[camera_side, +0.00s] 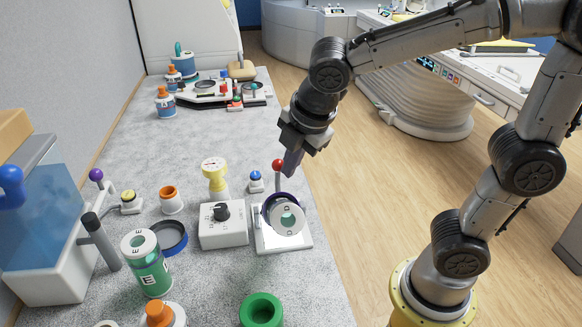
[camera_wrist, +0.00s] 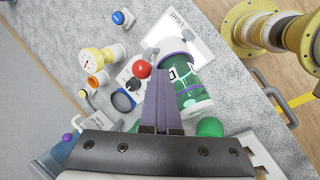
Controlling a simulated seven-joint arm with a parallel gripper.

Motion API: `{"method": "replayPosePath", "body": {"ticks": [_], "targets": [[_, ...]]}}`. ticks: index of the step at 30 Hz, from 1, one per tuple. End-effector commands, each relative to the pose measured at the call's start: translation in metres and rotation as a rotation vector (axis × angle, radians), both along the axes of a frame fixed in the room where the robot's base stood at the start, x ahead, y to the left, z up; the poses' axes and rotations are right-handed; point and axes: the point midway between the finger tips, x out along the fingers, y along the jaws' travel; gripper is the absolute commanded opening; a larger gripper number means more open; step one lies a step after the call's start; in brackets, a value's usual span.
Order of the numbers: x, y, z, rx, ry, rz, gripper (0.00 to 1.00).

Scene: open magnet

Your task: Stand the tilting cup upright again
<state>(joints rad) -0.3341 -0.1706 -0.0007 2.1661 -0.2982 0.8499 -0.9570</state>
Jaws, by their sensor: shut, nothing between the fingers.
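The tilting cup (camera_side: 288,216), marked D, is tipped over on a white base plate (camera_side: 270,246), its white mouth end facing the side camera. In the wrist view the cup (camera_wrist: 182,76) shows a green body, a purple band and a white rim. A lever with a red ball (camera_side: 279,164) stands at the back of the plate; the ball also shows in the wrist view (camera_wrist: 141,69). My gripper (camera_side: 291,168) is shut and empty, above the plate and close to the red ball. Its fingers (camera_wrist: 165,76) appear between ball and cup in the wrist view; contact cannot be told.
A white knob box (camera_side: 223,234), yellow gauge (camera_side: 215,178) and blue button (camera_side: 256,180) stand left of the plate. Another green cup (camera_side: 150,270), marked E, a dark blue ring (camera_side: 171,238) and a green ring (camera_side: 262,309) are nearer the camera. The table behind is largely clear.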

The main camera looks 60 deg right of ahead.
Motion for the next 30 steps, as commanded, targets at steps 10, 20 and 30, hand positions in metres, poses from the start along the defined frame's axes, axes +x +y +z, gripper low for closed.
{"method": "replayPosePath", "body": {"ticks": [10,20,30], "targets": [[0.010,-0.011,0.003,0.061,0.058,-0.007,0.00],[0.027,-0.028,0.003,0.176,0.173,-0.006,0.00],[0.045,-0.045,0.000,0.297,0.295,-0.005,0.00]]}}
